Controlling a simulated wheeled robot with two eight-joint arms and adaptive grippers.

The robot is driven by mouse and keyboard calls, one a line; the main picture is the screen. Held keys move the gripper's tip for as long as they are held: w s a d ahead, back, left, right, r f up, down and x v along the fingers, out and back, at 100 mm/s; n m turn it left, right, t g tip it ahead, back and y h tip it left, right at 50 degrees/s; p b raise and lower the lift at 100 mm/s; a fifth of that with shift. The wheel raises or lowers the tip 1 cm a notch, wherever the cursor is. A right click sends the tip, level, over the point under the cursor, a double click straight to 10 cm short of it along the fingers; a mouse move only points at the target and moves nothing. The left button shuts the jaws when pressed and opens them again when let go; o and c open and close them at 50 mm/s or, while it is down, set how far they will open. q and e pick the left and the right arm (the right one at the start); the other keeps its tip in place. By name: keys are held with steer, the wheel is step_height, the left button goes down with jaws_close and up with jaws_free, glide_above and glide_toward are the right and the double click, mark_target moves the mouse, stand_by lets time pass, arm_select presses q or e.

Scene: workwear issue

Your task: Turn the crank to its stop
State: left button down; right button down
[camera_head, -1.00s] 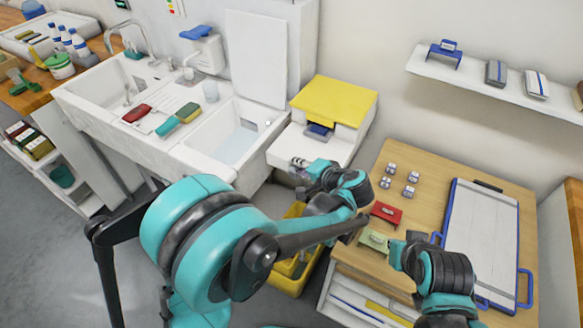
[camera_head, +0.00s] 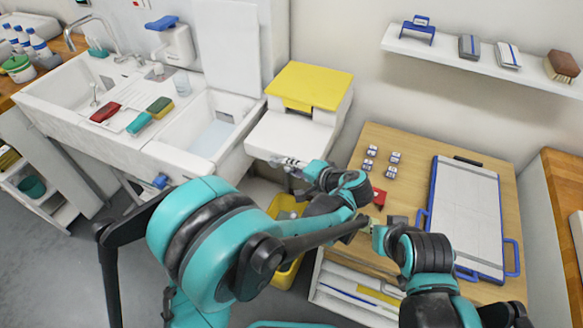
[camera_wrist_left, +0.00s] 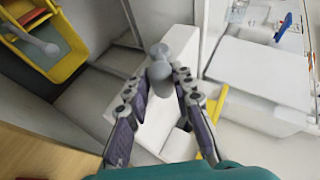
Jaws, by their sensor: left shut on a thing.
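The crank's grey knob (camera_wrist_left: 158,62) shows between the fingertips of my left gripper (camera_wrist_left: 165,78) in the left wrist view. The gripper is shut on it. In the head view my left gripper (camera_head: 288,164) is at the front edge of the white machine (camera_head: 290,138) with the yellow lid; its fingers hide most of the crank there. My right gripper (camera_head: 372,228) is low over the front of the wooden table, beside a red piece (camera_head: 380,198). Its fingertips are largely hidden, so its opening does not show.
The wooden table (camera_head: 425,145) carries several small blocks (camera_head: 391,172) and a blue-framed board (camera_head: 465,215). A yellow bucket (camera_head: 285,207) stands on the floor below my left forearm. A sink (camera_head: 185,150) is at the left. A wall shelf (camera_head: 455,52) is at upper right.

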arm_select(q)
steer(key=shift+s+d+f, duration=0.3)
steer(key=shift+d+f, duration=0.15)
steer(key=shift+f, duration=0.3)
steer(key=c, duration=1.3)
jaws_free()
steer(key=shift+w, duration=0.1)
steer(key=shift+r, duration=0.15)
step_height(320, 180, up, 10)
steer(key=shift+a, duration=0.1)
